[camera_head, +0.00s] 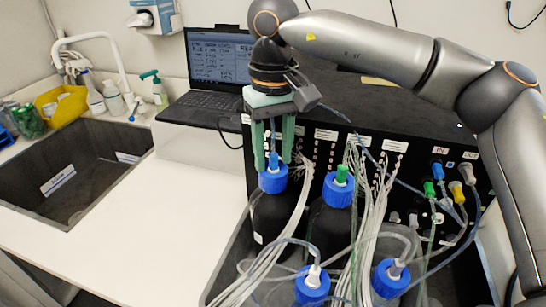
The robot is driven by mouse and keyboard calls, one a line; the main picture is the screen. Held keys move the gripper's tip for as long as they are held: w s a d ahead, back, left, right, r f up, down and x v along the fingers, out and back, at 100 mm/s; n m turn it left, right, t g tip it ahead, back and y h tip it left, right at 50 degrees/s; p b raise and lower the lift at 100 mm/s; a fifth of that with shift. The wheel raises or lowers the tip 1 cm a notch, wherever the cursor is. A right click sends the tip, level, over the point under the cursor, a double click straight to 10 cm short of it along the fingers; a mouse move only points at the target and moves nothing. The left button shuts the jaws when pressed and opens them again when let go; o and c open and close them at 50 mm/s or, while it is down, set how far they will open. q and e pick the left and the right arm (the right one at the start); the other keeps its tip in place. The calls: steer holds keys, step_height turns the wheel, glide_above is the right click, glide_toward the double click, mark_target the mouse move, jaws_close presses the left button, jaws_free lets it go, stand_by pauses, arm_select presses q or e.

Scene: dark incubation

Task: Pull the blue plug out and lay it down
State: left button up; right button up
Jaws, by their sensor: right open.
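A blue plug (274,161) stands upright in the blue cap (273,181) of a dark bottle (270,216), in the left part of the black crate. My right gripper (273,158) points down from above with its two green fingers, one on each side of the blue plug. The fingers are open, and their tips are near the top of the cap. I cannot tell whether either finger touches the plug. My left gripper is not in view.
Beside it, a bottle with a green plug (341,174) stands to the right; two more capped bottles (312,285) are in front. Pale tubes (375,210) crowd between them. A black panel (400,165) rises behind. The white worktop (170,210) is clear; a sink (70,170) lies left.

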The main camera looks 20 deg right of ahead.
mark_target(273, 144)
stand_by(0.4)
jaws_close()
stand_by(0.4)
stand_by(0.8)
stand_by(0.3)
steer(key=shift+r+p, duration=1.1)
steer(key=shift+p, duration=0.1)
steer(key=shift+r, duration=1.9)
